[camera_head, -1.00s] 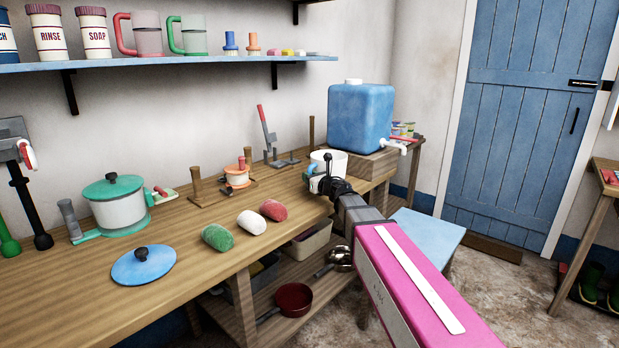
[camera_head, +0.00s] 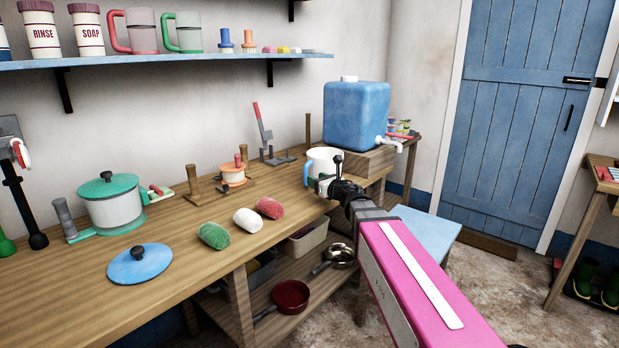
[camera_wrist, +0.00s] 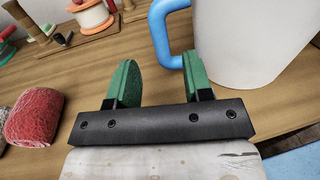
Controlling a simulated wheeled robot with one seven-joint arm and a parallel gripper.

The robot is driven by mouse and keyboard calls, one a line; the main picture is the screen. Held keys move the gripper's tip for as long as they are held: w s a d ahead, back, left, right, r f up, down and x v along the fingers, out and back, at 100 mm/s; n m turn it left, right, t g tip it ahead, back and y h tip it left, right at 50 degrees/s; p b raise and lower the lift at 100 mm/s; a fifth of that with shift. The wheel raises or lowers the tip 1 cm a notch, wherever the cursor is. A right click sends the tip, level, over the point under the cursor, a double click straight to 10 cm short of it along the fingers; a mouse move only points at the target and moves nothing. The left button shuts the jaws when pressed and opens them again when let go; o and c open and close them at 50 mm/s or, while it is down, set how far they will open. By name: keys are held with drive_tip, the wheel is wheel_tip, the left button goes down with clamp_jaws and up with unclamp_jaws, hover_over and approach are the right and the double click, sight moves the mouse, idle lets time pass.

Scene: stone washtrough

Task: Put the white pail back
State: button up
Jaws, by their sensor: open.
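The white pail (camera_head: 323,157) with a blue handle stands upright on the wooden bench, in front of the blue tank. The wrist view shows the pail's white wall (camera_wrist: 255,40) at upper right and its blue handle (camera_wrist: 160,32) pointing left. My gripper (camera_wrist: 160,78) is open, with green finger pads and nothing between them. The right finger is close to the handle's lower end and the pail's wall; I cannot tell whether they touch. In the head view my gripper (camera_head: 325,185) is at the pail's near side, partly covering its lower part.
The blue tank (camera_head: 357,115) stands on a wooden block behind the pail. Red, white and green rolls (camera_head: 248,220) lie left of my gripper; the red one (camera_wrist: 35,117) shows in the wrist view. A spool stand (camera_head: 232,175) is farther back. A shelf (camera_head: 180,62) runs above.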

drive_tip(key=v, duration=0.5)
drive_tip(key=shift+w+d+f+m, duration=0.1)
drive_tip(key=shift+w+d+m, duration=0.15)
drive_tip(key=shift+m, duration=0.35)
drive_tip(key=w+d+f+m+t+h, duration=0.25)
drive_tip(key=d+f+m+h, duration=0.25)
drive_tip(key=d+m+h, duration=0.65)
drive_tip(key=s+d+f+m+g+h, duration=0.2)
drive_tip(key=s+d+f+m+g, duration=0.15)
drive_tip(key=f+m, duration=0.45)
drive_tip(key=s+d+f+m+g+h, duration=0.1)
drive_tip(key=s+d+f+m+g, duration=0.25)
drive_tip(key=m, duration=0.75)
drive_tip(key=s+a+f+m+g+y, duration=0.1)
drive_tip(key=s+f+m+g+y, duration=0.1)
drive_tip(key=s+f+m+g, duration=0.7)
drive_tip(key=s+f+m, duration=0.3)
drive_tip(key=s+f, duration=0.1)
drive_tip(key=s, duration=0.2)
drive_tip(key=shift+f+y, duration=0.25)
drive_tip(key=shift+y, duration=0.1)
